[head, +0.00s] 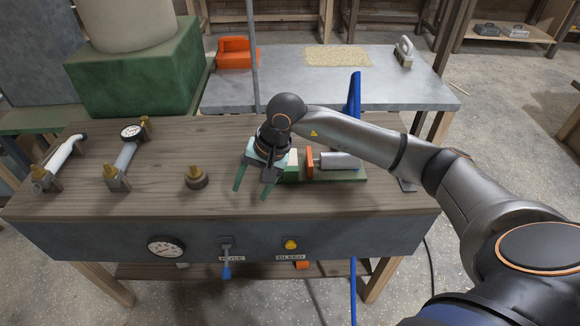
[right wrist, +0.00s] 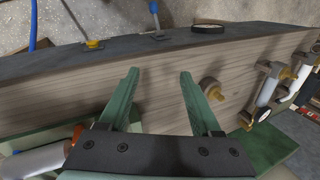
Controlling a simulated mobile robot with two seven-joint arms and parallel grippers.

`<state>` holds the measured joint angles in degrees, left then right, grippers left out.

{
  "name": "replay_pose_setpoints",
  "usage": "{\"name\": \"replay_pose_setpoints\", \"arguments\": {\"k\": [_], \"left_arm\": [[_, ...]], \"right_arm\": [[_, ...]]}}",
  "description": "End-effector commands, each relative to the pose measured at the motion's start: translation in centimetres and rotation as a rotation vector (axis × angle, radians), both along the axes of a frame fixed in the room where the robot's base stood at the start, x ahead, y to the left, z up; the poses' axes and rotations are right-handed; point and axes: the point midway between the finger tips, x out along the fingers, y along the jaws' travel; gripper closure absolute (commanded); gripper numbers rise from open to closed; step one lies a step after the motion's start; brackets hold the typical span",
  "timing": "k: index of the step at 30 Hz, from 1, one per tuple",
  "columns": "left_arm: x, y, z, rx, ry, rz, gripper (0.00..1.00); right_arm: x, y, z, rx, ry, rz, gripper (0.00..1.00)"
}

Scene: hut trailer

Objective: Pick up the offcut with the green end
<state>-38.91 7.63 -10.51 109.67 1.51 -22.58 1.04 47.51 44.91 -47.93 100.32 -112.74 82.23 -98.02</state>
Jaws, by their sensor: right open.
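I cannot make out an offcut with a green end in either view. My right gripper (head: 251,192) is open and empty above the middle of the wooden bench top (head: 105,190), its two green fingers pointing down toward the front edge. In the right wrist view the open fingers (right wrist: 160,75) have only bare wood between them. A brass fitting on a dark round base (head: 196,178) stands left of the gripper; it also shows in the wrist view (right wrist: 212,90). My left gripper is not in view.
Right of the gripper, a green board (head: 345,178) carries an orange block (head: 310,162) and a grey cylinder (head: 340,161), partly hidden by my arm. Pipes with brass fittings (head: 118,168) (head: 60,155) stand at the left. A gauge (head: 166,247) and valve lever (head: 226,258) are on the front panel.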

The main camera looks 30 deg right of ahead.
Motion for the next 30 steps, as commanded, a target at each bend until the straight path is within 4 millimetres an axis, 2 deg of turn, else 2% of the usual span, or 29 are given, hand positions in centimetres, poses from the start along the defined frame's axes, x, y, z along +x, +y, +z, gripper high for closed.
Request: {"name": "replay_pose_setpoints", "arguments": {"k": [1, 3, 6, 9, 11, 18, 26, 30], "left_arm": [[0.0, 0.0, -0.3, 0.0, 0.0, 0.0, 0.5], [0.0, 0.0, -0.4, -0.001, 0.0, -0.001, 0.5], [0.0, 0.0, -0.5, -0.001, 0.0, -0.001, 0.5], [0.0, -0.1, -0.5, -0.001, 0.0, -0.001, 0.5], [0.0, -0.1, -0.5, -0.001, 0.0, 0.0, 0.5], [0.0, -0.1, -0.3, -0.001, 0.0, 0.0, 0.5], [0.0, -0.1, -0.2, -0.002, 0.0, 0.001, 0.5], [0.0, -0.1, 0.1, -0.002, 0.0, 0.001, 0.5]], "right_arm": [[1.4, -3.4, 1.1, -0.143, -0.054, 0.026, 0.35], [2.4, -7.2, 2.6, -0.304, -0.092, 0.055, 0.35], [3.1, -10.8, 4.4, -0.456, -0.115, 0.072, 0.35], [3.5, -12.5, 5.0, -0.527, -0.119, 0.078, 0.35], [3.7, -13.0, 4.5, -0.543, -0.117, 0.079, 0.35], [5.1, -13.8, 0.5, -0.541, -0.117, 0.08, 0.35], [5.9, -14.1, -1.6, -0.538, -0.12, 0.08, 0.35], [6.4, -14.2, -3.5, -0.536, -0.117, 0.081, 0.35]]}}
